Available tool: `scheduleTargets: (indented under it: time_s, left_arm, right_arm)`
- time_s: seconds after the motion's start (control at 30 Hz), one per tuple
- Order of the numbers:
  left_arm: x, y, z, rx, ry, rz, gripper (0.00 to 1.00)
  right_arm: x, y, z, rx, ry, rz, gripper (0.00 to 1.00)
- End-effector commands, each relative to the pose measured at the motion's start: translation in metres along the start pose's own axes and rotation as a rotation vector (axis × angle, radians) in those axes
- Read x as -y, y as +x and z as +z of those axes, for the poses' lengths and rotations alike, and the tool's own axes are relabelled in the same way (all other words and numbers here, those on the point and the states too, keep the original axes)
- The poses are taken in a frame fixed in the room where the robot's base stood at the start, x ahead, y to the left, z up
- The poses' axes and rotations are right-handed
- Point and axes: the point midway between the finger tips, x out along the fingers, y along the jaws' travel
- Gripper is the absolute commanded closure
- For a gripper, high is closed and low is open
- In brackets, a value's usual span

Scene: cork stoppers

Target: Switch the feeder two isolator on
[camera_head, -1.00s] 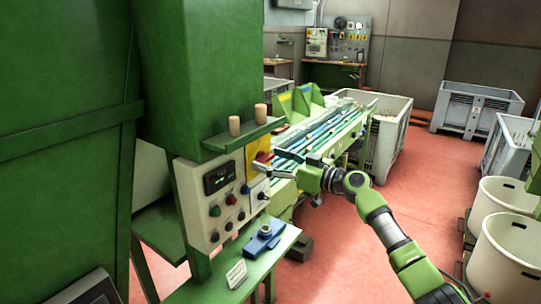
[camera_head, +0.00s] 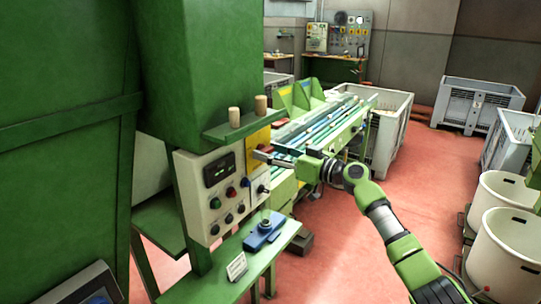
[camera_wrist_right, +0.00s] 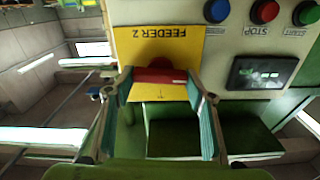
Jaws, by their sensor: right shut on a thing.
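The feeder two isolator is a red handle (camera_wrist_right: 160,76) on a yellow plate (camera_wrist_right: 190,45) marked "FEEDER 2", which reads upside down in the right wrist view. The handle lies crosswise in that view. The right gripper (camera_head: 262,154) also shows in the head view, reaching the plate from the right. My left gripper is not in view.
The pale control panel (camera_head: 203,215) carries a dark display and several buttons beside the plate. Two corks (camera_head: 260,104) stand on a green ledge above. A blue device (camera_head: 264,236) sits on a green shelf below. A feeder conveyor (camera_head: 325,125) lies behind my gripper.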

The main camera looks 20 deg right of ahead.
Motion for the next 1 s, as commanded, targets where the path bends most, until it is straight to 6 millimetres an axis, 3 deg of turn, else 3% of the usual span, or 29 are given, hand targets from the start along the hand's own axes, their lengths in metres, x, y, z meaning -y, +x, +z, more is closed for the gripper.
scheduleTargets:
  time_s: [0.4,1.0]
  left_arm:
    - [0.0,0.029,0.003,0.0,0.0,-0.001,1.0]
    - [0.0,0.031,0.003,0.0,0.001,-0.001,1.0]
  right_arm:
    - [-0.002,0.0,0.002,-0.003,0.354,0.0,0.72]
    - [-0.003,0.0,0.0,-0.002,0.927,-0.001,0.72]
